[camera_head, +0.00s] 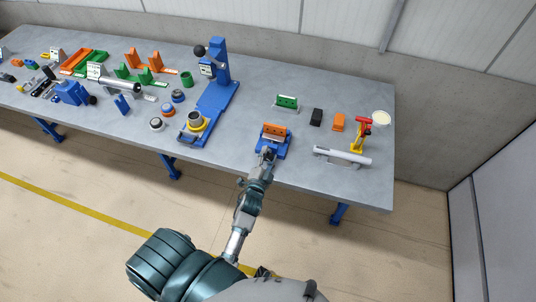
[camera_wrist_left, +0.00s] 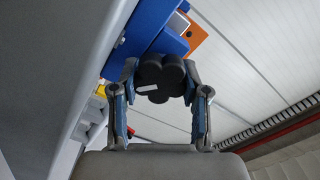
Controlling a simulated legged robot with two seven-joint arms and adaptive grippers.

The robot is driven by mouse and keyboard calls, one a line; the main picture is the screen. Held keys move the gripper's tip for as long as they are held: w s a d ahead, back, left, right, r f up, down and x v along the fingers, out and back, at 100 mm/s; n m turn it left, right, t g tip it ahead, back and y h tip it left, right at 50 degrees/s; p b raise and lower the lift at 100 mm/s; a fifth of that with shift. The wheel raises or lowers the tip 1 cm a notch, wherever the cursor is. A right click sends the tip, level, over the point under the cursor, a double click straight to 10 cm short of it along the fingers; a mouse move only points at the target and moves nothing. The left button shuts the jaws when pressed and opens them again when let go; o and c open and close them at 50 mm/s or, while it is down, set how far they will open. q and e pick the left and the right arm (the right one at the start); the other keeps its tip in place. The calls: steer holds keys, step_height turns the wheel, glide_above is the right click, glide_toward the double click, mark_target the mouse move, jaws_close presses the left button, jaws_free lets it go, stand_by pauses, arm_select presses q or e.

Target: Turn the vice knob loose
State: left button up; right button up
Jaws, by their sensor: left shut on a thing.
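The blue vice (camera_head: 281,151) stands at the front edge of the table, with an orange block (camera_head: 273,131) at its top. The wrist view shows the blue vice body (camera_wrist_left: 150,25) and part of the orange block (camera_wrist_left: 196,38). The black lobed vice knob (camera_wrist_left: 161,76) faces the wrist camera. My left gripper (camera_wrist_left: 160,92) is shut on the knob, one finger on each side. In the head view my left gripper (camera_head: 267,153) is at the front of the vice and hides the knob. My right gripper is not in view.
The grey table (camera_head: 345,95) carries a blue press (camera_head: 217,95) left of the vice. A green block (camera_head: 287,102) lies behind it. A grey cylinder (camera_head: 342,156) and a red-and-yellow tool (camera_head: 358,135) are to the right. Several other parts fill the left side.

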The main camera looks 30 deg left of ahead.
arm_select(q)
steer(key=n+p, duration=0.3)
steer(key=n, duration=0.4)
steer(key=shift+s+f+p, duration=0.1)
steer(key=shift+p, duration=0.3)
steer(key=n+p, duration=0.1)
steer(key=n, duration=0.2)
steer(key=shift+a, duration=0.1)
steer(key=n+p, duration=0.2)
steer(key=n, duration=0.1)
steer(key=shift+n, duration=0.4)
steer(key=n, duration=0.2)
steer(key=shift+a+n+p, duration=0.15)
steer(key=shift+n+p, duration=0.15)
steer(key=shift+p, duration=0.05)
steer(key=n, duration=0.3)
steer(key=shift+s+f+n+p, duration=0.1)
steer(key=shift+f+n+p, duration=0.05)
steer(key=shift+n+p, duration=0.15)
steer(key=n, duration=0.2)
steer(key=shift+f+n, duration=0.1)
steer(key=shift+n, duration=2)
